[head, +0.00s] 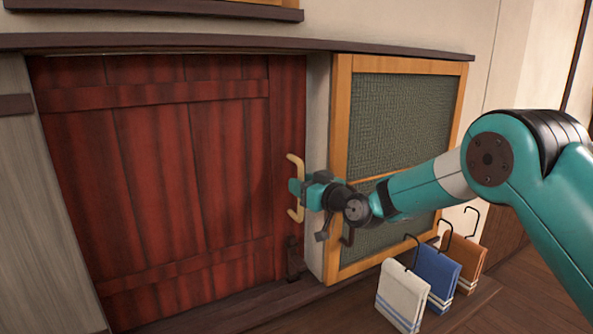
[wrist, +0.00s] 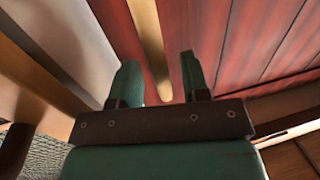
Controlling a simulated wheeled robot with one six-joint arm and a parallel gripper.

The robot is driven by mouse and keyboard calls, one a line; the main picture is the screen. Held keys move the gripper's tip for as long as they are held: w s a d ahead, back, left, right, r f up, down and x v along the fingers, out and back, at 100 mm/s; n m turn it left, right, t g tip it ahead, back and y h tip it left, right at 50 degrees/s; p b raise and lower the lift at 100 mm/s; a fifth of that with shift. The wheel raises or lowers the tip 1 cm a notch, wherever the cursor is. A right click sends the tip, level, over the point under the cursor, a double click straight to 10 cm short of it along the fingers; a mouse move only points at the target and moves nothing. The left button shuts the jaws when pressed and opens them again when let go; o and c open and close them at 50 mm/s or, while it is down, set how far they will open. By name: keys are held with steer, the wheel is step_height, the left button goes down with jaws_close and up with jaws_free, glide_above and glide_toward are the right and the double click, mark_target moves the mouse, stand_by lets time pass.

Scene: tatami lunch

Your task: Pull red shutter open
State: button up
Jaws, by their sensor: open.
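The red shutter (head: 160,180) is a panel of dark red vertical planks with cross boards, and it fills the opening at the left of the head view. A pale wooden handle (head: 295,162) stands upright on its right edge. My gripper (head: 297,188) is at the middle of the handle, with its jaws open. In the wrist view the handle (wrist: 149,40) runs down between the two fingers of my gripper (wrist: 160,82), with the red planks (wrist: 240,35) behind. I cannot tell whether either finger touches the handle.
Right of the shutter is a wood-framed panel with green-grey mesh (head: 400,125). Below it hang or stand a white cloth (head: 403,295), a blue cloth (head: 435,272) and a brown cloth (head: 465,255) with dark hooks. A dark ledge (head: 240,42) runs above the shutter.

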steer(key=shift+p+x, duration=0.4)
steer(key=shift+x, duration=1.15)
jaws_close()
